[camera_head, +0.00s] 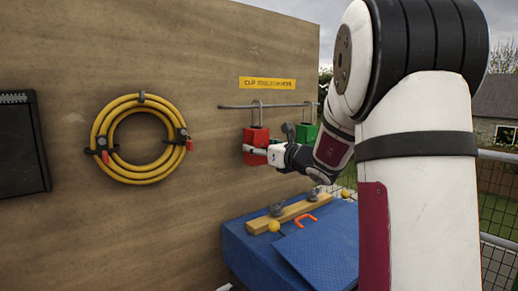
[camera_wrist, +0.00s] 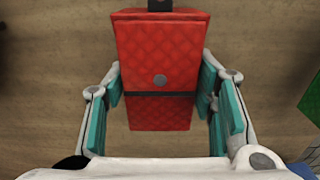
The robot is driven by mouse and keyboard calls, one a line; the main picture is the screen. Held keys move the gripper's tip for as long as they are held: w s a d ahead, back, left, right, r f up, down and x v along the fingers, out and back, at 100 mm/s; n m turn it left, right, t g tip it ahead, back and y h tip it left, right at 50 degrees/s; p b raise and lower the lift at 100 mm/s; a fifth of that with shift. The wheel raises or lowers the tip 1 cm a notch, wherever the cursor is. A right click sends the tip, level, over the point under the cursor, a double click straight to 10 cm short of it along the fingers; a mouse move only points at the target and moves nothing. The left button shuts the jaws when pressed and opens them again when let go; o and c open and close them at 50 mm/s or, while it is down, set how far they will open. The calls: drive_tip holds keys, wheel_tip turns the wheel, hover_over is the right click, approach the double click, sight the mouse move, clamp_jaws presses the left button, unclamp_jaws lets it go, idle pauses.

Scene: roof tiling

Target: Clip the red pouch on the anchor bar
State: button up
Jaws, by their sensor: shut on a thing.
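The red pouch (camera_head: 256,136) is upright just below the grey anchor bar (camera_head: 284,106) on the wooden wall. A grey clip (camera_head: 257,104) at the pouch's top overlaps the bar in the head view; I cannot tell whether it is hooked around it. My gripper (camera_head: 257,151) is shut on the lower part of the red pouch. In the wrist view the pouch (camera_wrist: 160,50) stands between the teal finger pads of my gripper (camera_wrist: 160,95). The clip's upper part is out of the wrist view.
A green pouch (camera_head: 307,134) hangs from the bar to the right, partly behind my arm. A yellow label (camera_head: 267,83) is above the bar. A coiled yellow hose (camera_head: 110,138) hangs at left. A blue table (camera_head: 255,262) with a wooden block (camera_head: 290,213) and an orange hook (camera_head: 306,220) stands below.

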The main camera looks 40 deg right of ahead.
drive_tip(key=o, duration=1.6)
drive_tip(key=shift+f, duration=0.1)
drive_tip(key=s, duration=1.2)
drive_tip(key=shift+d, duration=0.2)
